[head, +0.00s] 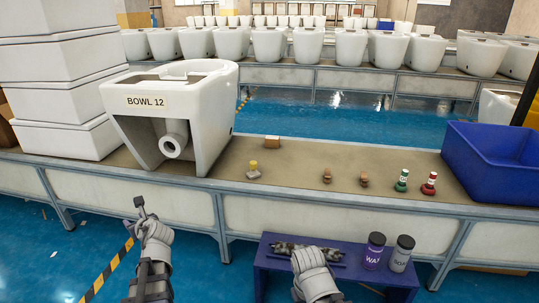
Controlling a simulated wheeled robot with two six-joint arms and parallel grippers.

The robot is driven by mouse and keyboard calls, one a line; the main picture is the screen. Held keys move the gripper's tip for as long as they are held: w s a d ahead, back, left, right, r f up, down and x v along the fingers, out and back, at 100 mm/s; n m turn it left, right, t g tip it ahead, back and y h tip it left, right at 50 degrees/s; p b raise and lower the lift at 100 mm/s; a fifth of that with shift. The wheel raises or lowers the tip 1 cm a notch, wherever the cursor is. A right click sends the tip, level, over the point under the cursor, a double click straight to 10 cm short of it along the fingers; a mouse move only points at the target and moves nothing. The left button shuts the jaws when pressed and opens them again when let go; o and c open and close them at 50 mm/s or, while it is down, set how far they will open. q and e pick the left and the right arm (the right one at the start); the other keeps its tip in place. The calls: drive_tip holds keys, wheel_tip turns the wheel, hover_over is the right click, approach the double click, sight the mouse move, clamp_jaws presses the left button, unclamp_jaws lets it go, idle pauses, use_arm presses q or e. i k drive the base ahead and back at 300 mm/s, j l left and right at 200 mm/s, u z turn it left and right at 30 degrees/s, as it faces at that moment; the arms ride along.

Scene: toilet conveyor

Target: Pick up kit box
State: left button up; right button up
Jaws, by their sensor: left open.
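No box in the head view carries a readable kit label, so I cannot tell for certain which is the kit box. A small brown-and-white box (272,142) lies on the conveyor right of the toilet bowl marked BOWL 12 (185,110). A large blue open bin (493,165) stands at the conveyor's right end. My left gripper (145,212) is open and empty, in front of the conveyor's edge, below the bowl. My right gripper (313,258) is over the low blue bench, well away from the small box; its fingertips are not clear.
The conveyor (330,155) carries a yellow-topped fitting (253,170), two small brown pieces (345,178), and green (402,180) and red (429,183) bottles. White boxes (65,80) are stacked left. The blue bench (272,262) holds two jars (387,252) and a dark mottled item (305,250).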

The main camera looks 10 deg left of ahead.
sight(271, 141)
drive_tip(key=k+z, duration=0.2)
drive_tip(key=k, duration=0.3)
drive_tip(key=z, duration=1.55)
drive_tip(key=i+j, duration=0.1)
drive_tip(key=j, duration=1.55)
drive_tip(key=i+j+z, duration=0.1)
drive_tip(key=j, duration=1.55)
